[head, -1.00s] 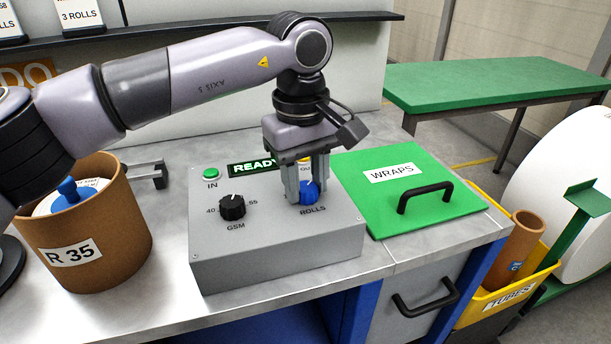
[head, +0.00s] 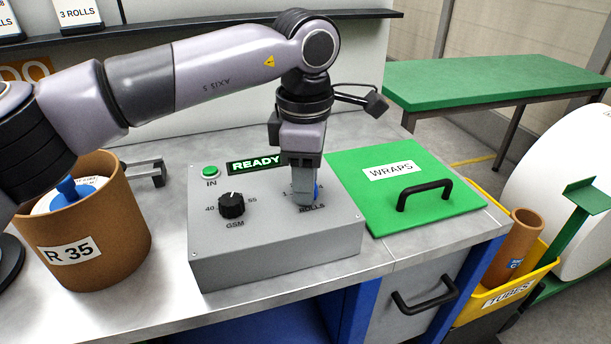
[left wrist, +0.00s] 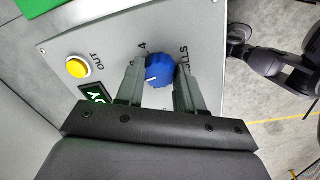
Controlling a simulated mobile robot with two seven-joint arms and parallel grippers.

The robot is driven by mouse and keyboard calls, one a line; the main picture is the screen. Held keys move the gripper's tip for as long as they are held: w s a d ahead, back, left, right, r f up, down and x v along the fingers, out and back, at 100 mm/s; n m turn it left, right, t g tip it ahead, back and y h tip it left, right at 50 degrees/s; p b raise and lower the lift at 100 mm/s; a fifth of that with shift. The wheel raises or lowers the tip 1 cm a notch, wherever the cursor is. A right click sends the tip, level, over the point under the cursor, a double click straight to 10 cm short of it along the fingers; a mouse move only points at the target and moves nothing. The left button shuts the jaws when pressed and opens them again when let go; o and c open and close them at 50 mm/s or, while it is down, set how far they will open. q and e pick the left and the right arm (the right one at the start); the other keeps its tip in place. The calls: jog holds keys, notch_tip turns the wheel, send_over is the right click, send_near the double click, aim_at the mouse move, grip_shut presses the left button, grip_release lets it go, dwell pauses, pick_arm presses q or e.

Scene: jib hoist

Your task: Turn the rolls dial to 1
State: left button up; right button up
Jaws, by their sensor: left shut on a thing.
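The blue rolls dial (left wrist: 159,70) sits on the grey control box (head: 280,260), above the word ROLLS. In the head view only a sliver of the dial (head: 316,191) shows behind my fingers. My left gripper (head: 303,198) points down over the dial. In the left wrist view its fingers (left wrist: 158,88) stand on either side of the dial, shut on it. A pale pointer mark shows on the dial, and a 4 is printed near it. I cannot tell exactly which number it points to. My right gripper is not in view.
The black GSM dial (head: 232,205), green IN button (head: 210,172) and lit READY display (head: 256,165) are on the box. A yellow OUT button (left wrist: 78,67) shows in the wrist view. A green WRAPS lid (head: 370,200) lies to the right, a brown R 35 tub (head: 115,245) to the left.

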pick_arm(q)
jog(key=n, duration=0.5)
jog(key=shift+r+n, duration=0.1)
jog(key=shift+n, duration=0.2)
jog(key=n, duration=0.5)
jog(key=shift+w+n, duration=0.1)
jog(key=shift+n, duration=0.6)
jog(key=o, duration=1)
jog(key=shift+o, duration=0.2)
jog(key=shift+d+r, duration=0.15)
jog(key=shift+r, duration=3.4)
